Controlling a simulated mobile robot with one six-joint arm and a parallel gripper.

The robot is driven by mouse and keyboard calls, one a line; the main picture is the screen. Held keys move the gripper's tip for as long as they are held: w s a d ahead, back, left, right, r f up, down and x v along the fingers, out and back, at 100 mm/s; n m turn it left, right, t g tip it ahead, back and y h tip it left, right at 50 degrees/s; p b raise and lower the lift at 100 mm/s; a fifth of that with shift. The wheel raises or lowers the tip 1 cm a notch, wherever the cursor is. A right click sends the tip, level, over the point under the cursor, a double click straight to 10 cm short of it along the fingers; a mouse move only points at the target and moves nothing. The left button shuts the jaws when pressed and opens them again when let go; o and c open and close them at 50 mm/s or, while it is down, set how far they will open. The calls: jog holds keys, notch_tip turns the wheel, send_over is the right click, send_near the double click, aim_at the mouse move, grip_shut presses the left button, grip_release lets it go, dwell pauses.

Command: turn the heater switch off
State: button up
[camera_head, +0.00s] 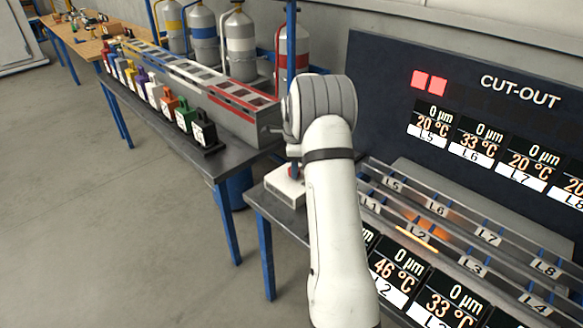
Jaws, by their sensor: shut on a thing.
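A white box (281,186) with a small red part on top, seemingly the heater switch (293,172), sits at the left end of the dark bench. My white arm comes up from the bottom and bends at its thick grey joint. My gripper (293,163) points down at the red part and is mostly hidden by my arm. It appears shut on the switch, though the fingers are hard to make out. The switch's position cannot be read. An orange glow (420,236) shows among the rails near the L2 label.
A dark CUT-OUT panel (400,75) with two lit red squares stands behind the labelled rails (485,235). Displays stand in front of the rails. A bench (240,155) with coloured tagged blocks and a slotted rack is at left, with gas cylinders (241,45) behind. The floor at left is clear.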

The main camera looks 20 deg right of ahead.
jog(key=shift+s, duration=0.1)
jog(key=shift+c, duration=0.7)
jog(key=shift+a+f, duration=0.1)
jog(key=shift+a, duration=0.45)
jog(key=shift+d, duration=0.25)
jog(key=shift+c, duration=0.3)
jog(key=shift+s+d+f+n, duration=0.1)
jog(key=shift+d+n, duration=0.1)
jog(key=shift+n, duration=0.2)
jog(key=n, duration=0.3)
jog(key=shift+n, duration=0.4)
jog(key=n, duration=0.3)
jog(key=shift+s+d+n, duration=0.1)
jog(key=shift+n, duration=0.2)
jog(key=n, duration=0.5)
jog(key=shift+n, duration=2.4)
